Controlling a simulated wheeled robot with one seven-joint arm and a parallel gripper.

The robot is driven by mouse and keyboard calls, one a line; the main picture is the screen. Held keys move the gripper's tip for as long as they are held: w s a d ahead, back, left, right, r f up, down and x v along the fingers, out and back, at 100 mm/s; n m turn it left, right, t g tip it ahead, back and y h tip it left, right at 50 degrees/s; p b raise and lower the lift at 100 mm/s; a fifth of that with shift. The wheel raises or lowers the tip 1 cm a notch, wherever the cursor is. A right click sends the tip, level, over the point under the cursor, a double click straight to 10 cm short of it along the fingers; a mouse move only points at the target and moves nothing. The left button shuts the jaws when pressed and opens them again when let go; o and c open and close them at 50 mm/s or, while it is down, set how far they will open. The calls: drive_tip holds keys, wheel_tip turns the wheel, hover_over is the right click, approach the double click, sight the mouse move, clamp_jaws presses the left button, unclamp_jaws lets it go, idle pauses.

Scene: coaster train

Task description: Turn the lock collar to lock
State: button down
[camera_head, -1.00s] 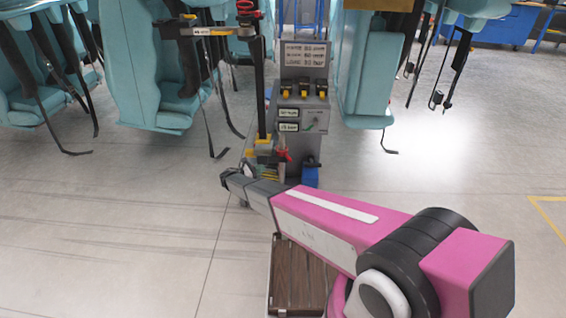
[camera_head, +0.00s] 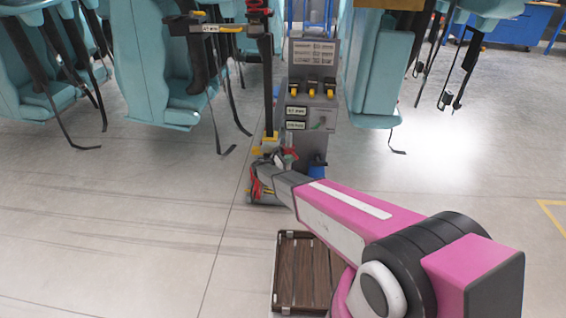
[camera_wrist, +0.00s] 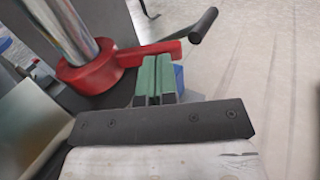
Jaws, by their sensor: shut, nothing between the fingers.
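The red lock collar (camera_wrist: 88,75) sits around the base of a shiny upright metal post (camera_wrist: 72,30) in the wrist view. A flat red lever arm (camera_wrist: 148,54) runs from it to the right. My gripper (camera_wrist: 158,62) has green fingers pressed together, with nothing between them. The fingertips are right at the lever's near edge; I cannot tell whether they touch it. In the head view a small red part (camera_head: 289,154) shows at the foot of the grey control stand, beside my wrist. My fingers are not clear there.
The grey control stand (camera_head: 312,92) carries yellow switches and labels. A black bar with a dark handle (camera_wrist: 204,24) rises just beyond the lever. Teal seats (camera_head: 165,70) with hanging straps stand left and right. A brown slatted case (camera_head: 303,275) lies on the floor below my arm. Floor at left is clear.

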sight(296, 159)
drive_tip(key=shift+w+d, duration=0.2)
drive_tip(key=shift+d, duration=0.1)
drive_tip(key=d+n+t+y, duration=0.2)
drive_tip(key=t, duration=0.1)
drive_tip(key=w+d+n+t+y, duration=0.1)
drive_tip(key=n+t+y, duration=0.1)
drive_tip(key=n+y, duration=0.1)
drive_tip(key=shift+d+t, duration=0.4)
drive_tip(key=shift+w+d+y, duration=0.1)
drive_tip(key=shift+w+y, duration=0.2)
drive_tip(key=shift+y, duration=0.1)
drive_tip(key=shift+x, duration=0.75)
drive_tip(key=shift+d, duration=0.25)
